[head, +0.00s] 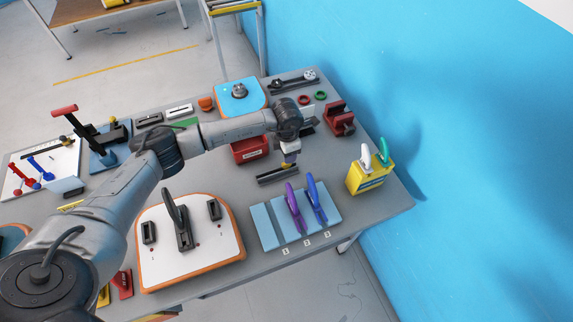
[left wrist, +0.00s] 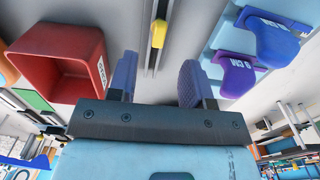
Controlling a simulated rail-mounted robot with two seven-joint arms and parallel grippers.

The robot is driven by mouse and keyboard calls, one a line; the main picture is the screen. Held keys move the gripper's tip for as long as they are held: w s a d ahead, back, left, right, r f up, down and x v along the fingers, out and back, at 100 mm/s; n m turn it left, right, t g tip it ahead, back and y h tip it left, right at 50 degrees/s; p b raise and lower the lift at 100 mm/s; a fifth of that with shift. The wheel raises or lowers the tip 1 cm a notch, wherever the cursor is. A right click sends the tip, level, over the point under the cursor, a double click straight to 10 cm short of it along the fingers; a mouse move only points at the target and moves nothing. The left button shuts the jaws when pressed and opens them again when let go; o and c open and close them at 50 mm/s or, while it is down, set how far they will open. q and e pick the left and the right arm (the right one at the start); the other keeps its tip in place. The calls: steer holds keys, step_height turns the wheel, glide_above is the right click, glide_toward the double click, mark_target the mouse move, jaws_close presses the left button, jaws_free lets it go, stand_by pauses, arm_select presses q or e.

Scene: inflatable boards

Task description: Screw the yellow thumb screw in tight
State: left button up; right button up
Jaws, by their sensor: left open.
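The yellow thumb screw (left wrist: 158,34) shows in the left wrist view on a dark slotted rail (left wrist: 150,62), ahead of the gap between my fingers. In the head view, a small yellow spot that looks like the screw (head: 287,166) shows just below my left gripper (head: 290,155), over the dark rail (head: 270,179). My left gripper (left wrist: 156,80) is open, with one bluish finger on each side of the rail in the picture and nothing between them. The fingers look apart from the screw. How deep the screw sits cannot be seen. My right gripper is not in view.
A red bin (left wrist: 62,42) stands left of the rail. Purple (head: 295,207) and blue (head: 316,200) handles stand on light blue plates nearby. A yellow holder (head: 368,178) and a red vise (head: 340,118) are to the right.

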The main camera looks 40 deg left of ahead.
mark_target(286, 167)
arm_select(q)
steer(key=shift+f, duration=3.55)
steer(key=shift+a, duration=0.1)
steer(key=shift+c, duration=0.3)
jaws_close()
